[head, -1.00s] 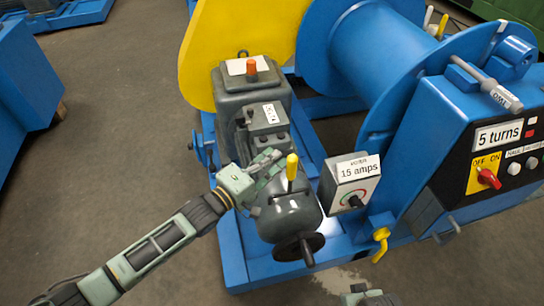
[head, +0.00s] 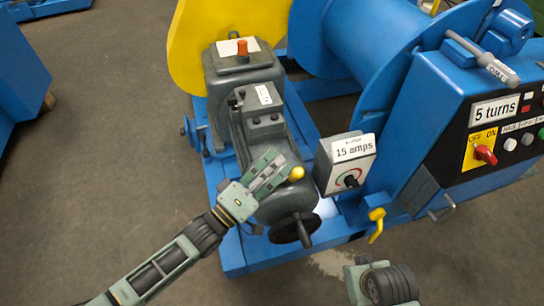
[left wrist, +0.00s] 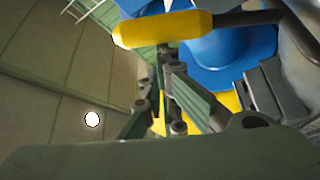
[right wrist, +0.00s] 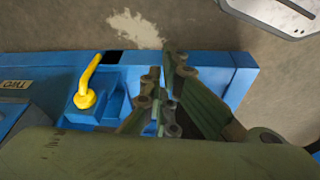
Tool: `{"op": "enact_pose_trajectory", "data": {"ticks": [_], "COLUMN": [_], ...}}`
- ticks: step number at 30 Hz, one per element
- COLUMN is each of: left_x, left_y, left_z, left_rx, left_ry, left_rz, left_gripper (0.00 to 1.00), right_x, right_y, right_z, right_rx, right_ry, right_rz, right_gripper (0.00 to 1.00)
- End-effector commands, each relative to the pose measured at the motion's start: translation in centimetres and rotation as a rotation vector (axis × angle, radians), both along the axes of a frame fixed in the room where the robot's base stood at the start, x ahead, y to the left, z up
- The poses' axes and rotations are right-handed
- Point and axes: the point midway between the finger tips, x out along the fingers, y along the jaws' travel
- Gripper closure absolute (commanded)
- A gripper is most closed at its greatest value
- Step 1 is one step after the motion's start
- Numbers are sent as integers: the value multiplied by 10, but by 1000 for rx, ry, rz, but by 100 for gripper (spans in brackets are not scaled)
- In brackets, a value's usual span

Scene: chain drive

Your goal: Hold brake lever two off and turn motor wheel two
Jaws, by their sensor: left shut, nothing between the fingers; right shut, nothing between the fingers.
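The grey-green motor (head: 250,125) stands on a blue frame, with a dark handwheel (head: 294,228) on its near end. The yellow-handled brake lever (head: 296,173) shows nearly end-on above the motor. My left gripper (head: 275,165) is shut and empty, its fingers just beside the lever. In the left wrist view the yellow handle (left wrist: 160,28) crosses just past the fingertips; I cannot tell whether they touch. My right gripper is shut and empty in the right wrist view (right wrist: 165,70), above the blue frame; the handwheel is not clear there. Its wrist shows at the head view's bottom.
A grey box marked 15 amps (head: 348,163) stands right of the motor. A yellow hooked handle (head: 376,222) sits on the blue frame (head: 232,262). A control cabinet (head: 480,130) and blue drum (head: 345,40) are at right. Floor at left is open.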

Motion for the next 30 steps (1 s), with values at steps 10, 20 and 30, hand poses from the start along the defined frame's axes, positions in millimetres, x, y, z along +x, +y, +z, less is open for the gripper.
{"op": "enact_pose_trajectory", "data": {"ticks": [10,20,30], "left_x": [-12,-12,-13], "left_y": [-5,-6,-6], "left_z": [-6,-8,-9], "left_rx": [19,22,24], "left_ry": [-45,-41,-38], "left_rz": [-6,-7,-7], "left_gripper": [100,100,100], "right_x": [-2,-2,-2], "right_y": [-1,-1,-1], "right_z": [16,15,15], "right_rx": [0,0,0], "right_ry": [-7,-7,-7], "right_rz": [-1,-1,-1], "right_gripper": [100,100,100]}}
